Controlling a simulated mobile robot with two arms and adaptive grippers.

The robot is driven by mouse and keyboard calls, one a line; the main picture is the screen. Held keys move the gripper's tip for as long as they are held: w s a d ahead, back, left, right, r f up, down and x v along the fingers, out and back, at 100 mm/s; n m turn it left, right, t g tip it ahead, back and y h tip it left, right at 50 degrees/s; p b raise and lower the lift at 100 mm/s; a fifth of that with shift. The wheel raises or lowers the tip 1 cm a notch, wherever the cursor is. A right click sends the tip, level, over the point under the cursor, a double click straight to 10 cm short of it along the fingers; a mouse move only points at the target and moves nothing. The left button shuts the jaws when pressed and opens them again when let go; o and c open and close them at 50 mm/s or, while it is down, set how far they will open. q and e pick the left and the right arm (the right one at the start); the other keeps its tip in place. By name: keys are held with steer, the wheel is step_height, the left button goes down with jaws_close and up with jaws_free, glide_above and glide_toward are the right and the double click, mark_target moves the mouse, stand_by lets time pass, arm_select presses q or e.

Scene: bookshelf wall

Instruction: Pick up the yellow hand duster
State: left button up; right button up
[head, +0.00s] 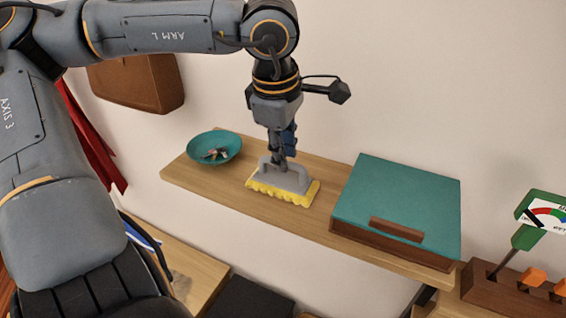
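The yellow hand duster (285,185) is on the wooden wall shelf (226,194), between a teal bowl and a teal-lidded box. It has a grey back with a raised handle and a fluffy yellow underside. My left gripper (281,165) points down from above, with its fingertips at the duster's handle. The fingers show nearly edge-on and overlap the handle, so I cannot tell whether they are closed on it. My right gripper is not in view.
The teal bowl (213,144) holds small items on the left. The teal-lidded wooden box (400,205) stands close on the right. A wooden block (485,290) with a green gauge tool (527,236) is at the lower right. A brown case (137,82) is on the wall.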

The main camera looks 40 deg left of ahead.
mark_target(283, 175)
arm_select(q)
steer(key=f, duration=0.2)
steer(key=f+p, duration=0.1)
steer(key=shift+w+a+f, duration=0.2)
steer(key=shift+w+a, duration=0.1)
steer(key=shift+w, duration=0.05)
steer(key=shift+w+f, duration=0.1)
steer(key=shift+f, duration=0.1)
steer(key=shift+c, duration=1.2)
jaws_close()
steer(key=shift+r, duration=0.2)
